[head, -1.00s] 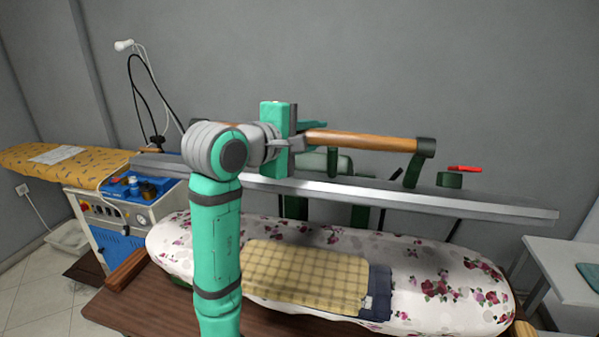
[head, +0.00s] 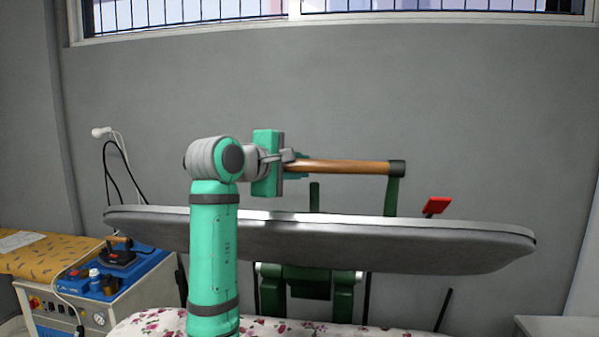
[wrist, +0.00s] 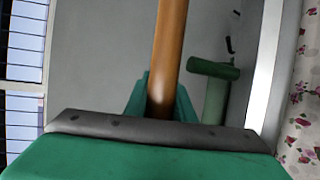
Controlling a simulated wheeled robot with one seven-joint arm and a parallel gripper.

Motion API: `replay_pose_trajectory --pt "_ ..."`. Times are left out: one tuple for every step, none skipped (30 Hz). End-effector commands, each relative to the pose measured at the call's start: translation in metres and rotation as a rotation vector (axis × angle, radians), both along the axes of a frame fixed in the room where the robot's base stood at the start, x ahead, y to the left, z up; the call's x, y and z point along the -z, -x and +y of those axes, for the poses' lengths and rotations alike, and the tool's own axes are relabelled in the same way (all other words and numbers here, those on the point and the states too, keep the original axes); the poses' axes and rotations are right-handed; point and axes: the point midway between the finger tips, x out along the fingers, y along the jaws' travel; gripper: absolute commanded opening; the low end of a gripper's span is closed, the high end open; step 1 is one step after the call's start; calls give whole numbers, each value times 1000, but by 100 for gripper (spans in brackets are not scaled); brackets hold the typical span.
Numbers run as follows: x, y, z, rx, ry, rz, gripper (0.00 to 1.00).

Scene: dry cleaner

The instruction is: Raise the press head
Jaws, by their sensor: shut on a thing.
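The press head (head: 400,245) is a long grey padded plate with a pale metal rim. In the head view it is raised and tilted, its grey underside showing, well above the floral press bed (head: 165,322). A wooden handle bar (head: 345,167) runs above it, held at the right by a green bracket (head: 393,192). My gripper (head: 288,161) is shut on the left part of this bar. The wrist view shows the bar (wrist: 169,50) running between the green fingers. The bar's left end is hidden behind my gripper and arm.
A blue and white steam unit (head: 95,290) with an iron (head: 118,253) stands at the left, beside a yellow ironing board (head: 40,255). A red lever (head: 436,205) stands behind the press head. The grey wall and barred window (head: 200,12) are behind.

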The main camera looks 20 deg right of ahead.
Motion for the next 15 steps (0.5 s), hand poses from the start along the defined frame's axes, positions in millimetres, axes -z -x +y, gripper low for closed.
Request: replay_pose_trajectory --pt "10 -4 -2 -2 -10 17 0" --pt "10 -4 -2 -2 -10 17 0" --pt "10 -4 -2 -1 -9 17 0" --pt "10 -4 -2 -1 -10 18 0" --pt "11 -4 -2 -1 -10 18 0" --pt "11 -4 -2 -1 -10 19 0" --pt "11 -4 -2 -1 -10 19 0" --pt "11 -4 -2 -1 -10 19 0" --pt "11 -4 -2 -1 -10 19 32" --pt "11 -4 -2 -1 -10 19 39" --pt "11 -4 -2 -1 -10 18 41" --pt "10 -4 -2 0 -8 16 41" --pt "9 -3 -2 0 -8 16 41" --pt "8 -3 -2 0 -8 14 41" --pt "7 -3 -1 -1 -6 13 41"
